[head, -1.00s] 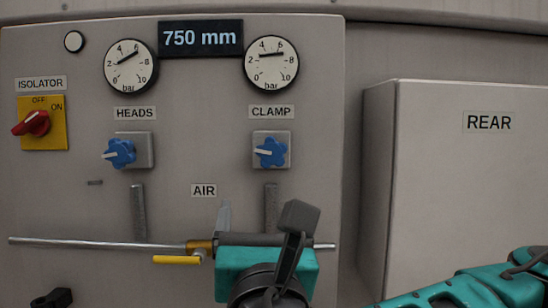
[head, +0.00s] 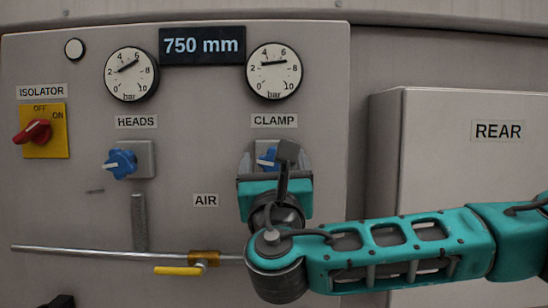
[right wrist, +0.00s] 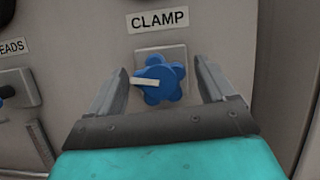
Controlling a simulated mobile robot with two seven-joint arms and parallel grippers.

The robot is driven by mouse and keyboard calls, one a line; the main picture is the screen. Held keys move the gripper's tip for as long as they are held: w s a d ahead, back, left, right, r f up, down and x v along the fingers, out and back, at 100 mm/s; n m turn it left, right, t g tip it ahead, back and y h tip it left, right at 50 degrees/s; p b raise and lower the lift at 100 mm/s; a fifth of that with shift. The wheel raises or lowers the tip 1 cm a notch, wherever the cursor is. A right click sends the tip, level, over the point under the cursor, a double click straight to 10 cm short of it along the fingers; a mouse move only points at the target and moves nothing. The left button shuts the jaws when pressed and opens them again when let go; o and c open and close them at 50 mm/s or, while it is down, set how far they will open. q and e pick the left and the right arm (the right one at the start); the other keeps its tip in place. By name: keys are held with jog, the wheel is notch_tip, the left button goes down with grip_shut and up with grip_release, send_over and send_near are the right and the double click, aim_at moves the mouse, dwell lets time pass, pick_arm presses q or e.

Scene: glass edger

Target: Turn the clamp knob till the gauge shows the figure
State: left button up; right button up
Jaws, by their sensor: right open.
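The blue clamp knob (head: 266,157) sits on a grey plate below the CLAMP label, partly hidden by my right gripper in the head view. The right wrist view shows the knob (right wrist: 160,82) whole, its white pointer aimed left. My right gripper (right wrist: 160,74) is open, one finger on each side of the knob; contact is not visible. The clamp gauge (head: 274,71) above has its needle nearly level, tilted slightly up to the right. I cannot read an exact figure. My left gripper is not clearly in view.
The display (head: 202,45) reads 750 mm. On the left are the heads gauge (head: 132,74), the blue heads knob (head: 120,163) and the red isolator switch (head: 34,131). A metal pipe (head: 100,252) with a yellow lever (head: 178,270) runs below. The REAR box (head: 440,160) juts out at right.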

jog(key=shift+w+r, duration=0.2)
jog(key=shift+w, duration=0.3)
jog(key=c, duration=1)
jog(key=shift+o, duration=0.2)
jog(key=shift+f, duration=0.1)
